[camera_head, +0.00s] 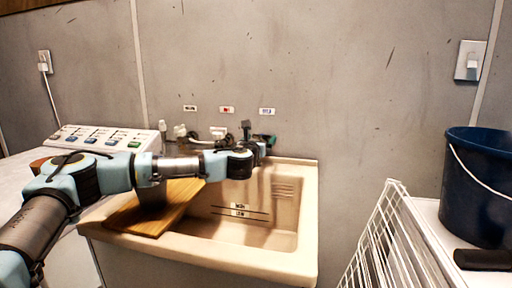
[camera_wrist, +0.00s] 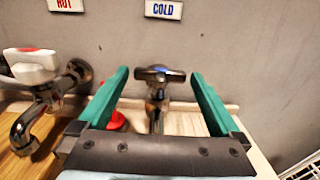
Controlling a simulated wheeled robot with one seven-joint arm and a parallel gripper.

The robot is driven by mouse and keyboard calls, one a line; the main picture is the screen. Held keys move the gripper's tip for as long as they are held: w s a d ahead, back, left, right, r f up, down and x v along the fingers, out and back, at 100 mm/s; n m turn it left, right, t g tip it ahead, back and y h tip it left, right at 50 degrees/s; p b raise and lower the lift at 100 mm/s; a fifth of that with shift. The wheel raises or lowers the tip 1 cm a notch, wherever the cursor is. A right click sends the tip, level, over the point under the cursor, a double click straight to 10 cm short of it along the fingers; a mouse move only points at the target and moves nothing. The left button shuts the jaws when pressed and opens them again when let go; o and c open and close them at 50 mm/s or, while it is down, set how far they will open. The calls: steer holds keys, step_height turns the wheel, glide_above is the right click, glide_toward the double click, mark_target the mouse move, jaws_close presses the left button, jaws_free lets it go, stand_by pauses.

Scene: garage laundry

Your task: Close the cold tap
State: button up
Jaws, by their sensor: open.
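No contact shows. In the head view my gripper (camera_head: 263,140) is at the wall above the sink (camera_head: 302,225), below the right-hand label, and it largely hides the cold tap.
The hot tap (camera_wrist: 34,66), with a white handle, is left of my gripper. A red thing (camera_wrist: 117,121) is partly hidden by the left finger. A wooden board (camera_head: 165,218) lies across the sink's left side. A wire rack (camera_head: 385,240) and blue bucket (camera_head: 470,190) stand right.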

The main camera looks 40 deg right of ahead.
steer(key=b+v, duration=0.1)
steer(key=v, duration=0.6)
steer(key=shift+a, duration=0.25)
steer(key=shift+s, duration=0.1)
